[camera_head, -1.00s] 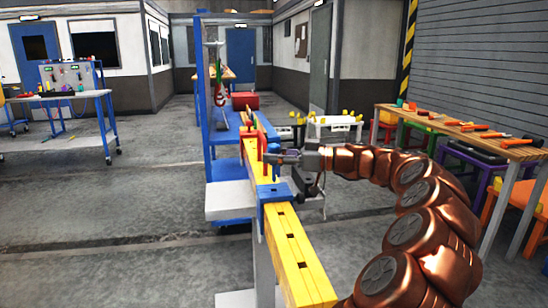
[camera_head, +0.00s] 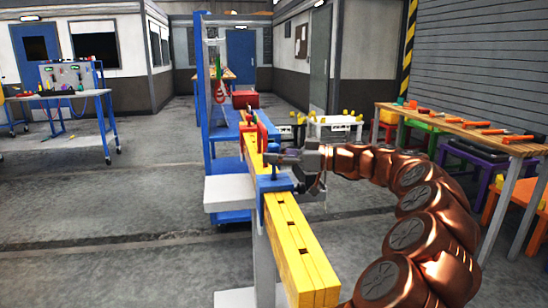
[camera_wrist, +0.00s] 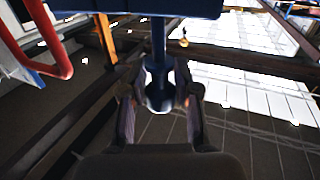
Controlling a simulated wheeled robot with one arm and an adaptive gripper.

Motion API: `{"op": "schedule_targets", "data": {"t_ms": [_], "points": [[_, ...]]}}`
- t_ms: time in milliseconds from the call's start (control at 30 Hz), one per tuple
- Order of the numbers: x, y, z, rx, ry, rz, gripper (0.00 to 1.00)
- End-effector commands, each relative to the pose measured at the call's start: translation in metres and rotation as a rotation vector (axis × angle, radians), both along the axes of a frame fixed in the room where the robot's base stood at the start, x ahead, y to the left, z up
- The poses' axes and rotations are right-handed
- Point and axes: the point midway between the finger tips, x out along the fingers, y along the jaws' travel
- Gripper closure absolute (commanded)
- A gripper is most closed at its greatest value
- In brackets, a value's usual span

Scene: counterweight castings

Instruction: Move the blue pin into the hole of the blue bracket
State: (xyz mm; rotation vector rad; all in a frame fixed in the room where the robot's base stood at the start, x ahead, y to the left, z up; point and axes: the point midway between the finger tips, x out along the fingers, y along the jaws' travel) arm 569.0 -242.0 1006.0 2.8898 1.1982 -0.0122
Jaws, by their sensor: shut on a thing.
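The blue bracket (camera_head: 272,187) sits across the top of the yellow beam. My gripper (camera_head: 275,158) is just above the bracket, shut on the blue pin (camera_head: 274,172). The pin is upright in the head view, its shank running down toward the bracket. In the wrist view the pin's blue shank (camera_wrist: 158,42) runs from between my gripper's fingers (camera_wrist: 160,100) to the bracket's dark blue edge (camera_wrist: 150,8). The bracket's hole is hidden, so I cannot tell whether the pin's tip is in it.
The yellow beam (camera_head: 298,262) has several dark slots along its top. A red upright part (camera_head: 262,137) stands close behind the pin; a red bar (camera_wrist: 50,45) shows in the wrist view. A blue cart (camera_head: 228,165) stands behind. A wooden bench (camera_head: 480,133) is at the right.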

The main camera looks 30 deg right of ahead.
Motion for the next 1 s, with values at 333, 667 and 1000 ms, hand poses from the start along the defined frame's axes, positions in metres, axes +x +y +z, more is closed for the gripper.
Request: {"op": "schedule_targets", "data": {"t_ms": [333,667,1000], "points": [[0.000,0.000,-0.012,0.001,-0.001,0.000,1.00],[0.000,0.000,-0.024,-0.001,-0.001,-0.001,1.00],[0.000,0.000,-0.035,0.000,-0.001,-0.001,1.00]]}}
